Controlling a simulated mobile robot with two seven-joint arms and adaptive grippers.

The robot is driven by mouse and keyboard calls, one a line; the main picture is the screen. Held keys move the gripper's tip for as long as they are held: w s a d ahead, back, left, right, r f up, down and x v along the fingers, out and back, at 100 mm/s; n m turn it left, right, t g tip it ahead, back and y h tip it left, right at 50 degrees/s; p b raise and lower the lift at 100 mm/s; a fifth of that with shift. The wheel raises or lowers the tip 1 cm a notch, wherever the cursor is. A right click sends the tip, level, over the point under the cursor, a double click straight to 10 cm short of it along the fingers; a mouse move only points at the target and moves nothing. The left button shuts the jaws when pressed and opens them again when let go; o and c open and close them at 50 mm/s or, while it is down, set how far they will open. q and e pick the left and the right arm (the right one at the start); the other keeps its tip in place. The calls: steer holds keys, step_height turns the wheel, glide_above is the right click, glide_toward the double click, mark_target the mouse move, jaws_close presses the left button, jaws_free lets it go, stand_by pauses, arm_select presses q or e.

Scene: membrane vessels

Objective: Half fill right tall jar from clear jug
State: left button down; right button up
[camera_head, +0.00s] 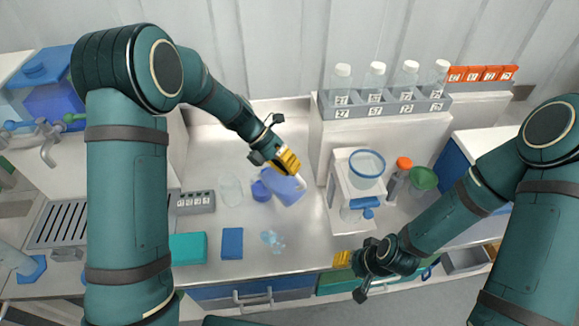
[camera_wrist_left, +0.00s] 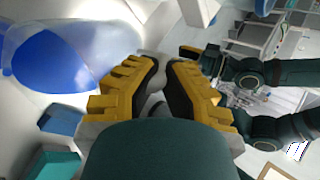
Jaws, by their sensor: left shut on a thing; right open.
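My left gripper (camera_head: 287,162) is shut on the handle of the clear jug (camera_head: 287,190), which holds blue liquid. The jug also shows in the left wrist view (camera_wrist_left: 60,62), and it looks tilted. Just left of the jug in the head view is a clear vessel with blue in it (camera_head: 261,191), which seems to be a tall jar. An empty clear jar (camera_head: 230,191) stands further left. Whether the jug's lip is over the blue vessel, and whether liquid is flowing, I cannot tell. My right gripper (camera_head: 350,276) is open and empty near the counter's front edge.
A small clear item (camera_head: 272,241) lies in front. A blue block (camera_head: 232,243), a teal box (camera_head: 188,247) and a numbered grey rack (camera_head: 195,202) are left. A white stand with a glass bowl (camera_head: 366,168) and an orange-capped bottle (camera_head: 398,178) are right. Numbered bottles (camera_head: 375,82) stand behind.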

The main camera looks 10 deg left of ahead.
arm_select(q)
steer(key=shift+w+a+r+h, duration=0.15)
steer(key=shift+a+h, duration=0.05)
steer(key=shift+h, duration=0.1)
stand_by(0.4)
steer(key=y, duration=0.1)
steer(key=d+t+y, duration=0.1)
steer(key=y, duration=0.2)
steer(key=shift+s+d+m+t, duration=0.25)
steer(key=shift+s+m+t, duration=0.05)
steer(key=shift+s+t, duration=0.1)
steer(key=y, duration=0.1)
steer(key=t+y, duration=0.1)
steer(key=y, duration=0.1)
steer(key=d+t+y, duration=0.1)
steer(key=shift+s+f, duration=0.3)
steer(key=shift+f, duration=0.1)
steer(key=shift+s+d+m+t+y, duration=0.1)
steer(key=shift+d+m+t+y, duration=0.15)
steer(key=shift+t+y, duration=0.45)
steer(key=shift+a+y, duration=0.1)
steer(key=shift+y, duration=0.2)
